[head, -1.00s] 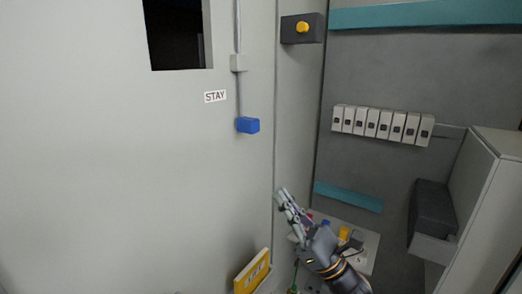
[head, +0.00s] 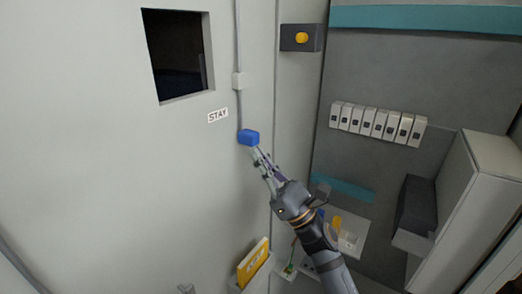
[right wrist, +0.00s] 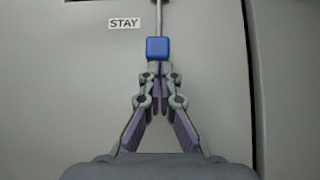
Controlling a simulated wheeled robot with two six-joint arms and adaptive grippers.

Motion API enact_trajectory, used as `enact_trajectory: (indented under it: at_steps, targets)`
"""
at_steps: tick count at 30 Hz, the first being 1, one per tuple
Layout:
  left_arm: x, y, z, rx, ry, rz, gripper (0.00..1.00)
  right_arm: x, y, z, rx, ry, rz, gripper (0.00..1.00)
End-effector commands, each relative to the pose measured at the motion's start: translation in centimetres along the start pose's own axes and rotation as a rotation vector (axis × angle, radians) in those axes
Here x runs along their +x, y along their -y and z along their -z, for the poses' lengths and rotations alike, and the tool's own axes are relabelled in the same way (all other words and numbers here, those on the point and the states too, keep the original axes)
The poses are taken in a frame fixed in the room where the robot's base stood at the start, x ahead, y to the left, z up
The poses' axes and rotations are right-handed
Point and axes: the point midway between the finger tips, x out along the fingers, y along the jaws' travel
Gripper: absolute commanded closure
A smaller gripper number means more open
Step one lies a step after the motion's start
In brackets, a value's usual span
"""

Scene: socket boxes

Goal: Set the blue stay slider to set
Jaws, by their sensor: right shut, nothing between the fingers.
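The blue stay slider (head: 249,137) sits on a thin vertical rod on the pale wall, to the right of and a little below the STAY label (head: 218,115).
A dark opening (head: 178,55) is in the wall at upper left. A box with a yellow knob (head: 301,38) is right of the rod. A row of white switches (head: 378,122) and a grey cabinet (head: 480,195) stand further right. A yellow binder (head: 252,264) is below.

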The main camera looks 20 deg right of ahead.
Motion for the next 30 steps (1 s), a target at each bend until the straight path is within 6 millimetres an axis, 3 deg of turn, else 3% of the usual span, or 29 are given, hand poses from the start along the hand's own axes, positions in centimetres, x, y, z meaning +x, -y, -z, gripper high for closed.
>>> enact_trajectory:
  at_steps: [8,16,26,30]
  targets:
    - [0.0,0.0,0.0,0.0,0.0,0.0,0.6,0.1,0.0,-0.1,-0.001,0.001,0.0,1.0]
    - [-1.7,0.1,0.2,0.0,0.0,0.0,0.6,2.6,0.0,-2.6,-0.003,0.002,-0.001,1.0]
    - [-1.5,0.1,0.1,0.0,0.001,0.0,0.6,2.6,0.0,-2.7,-0.001,0.005,-0.001,1.0]
    - [0.0,0.0,-0.1,0.0,0.001,0.0,0.6,1.8,0.2,-1.6,0.0,0.005,-0.003,1.0]
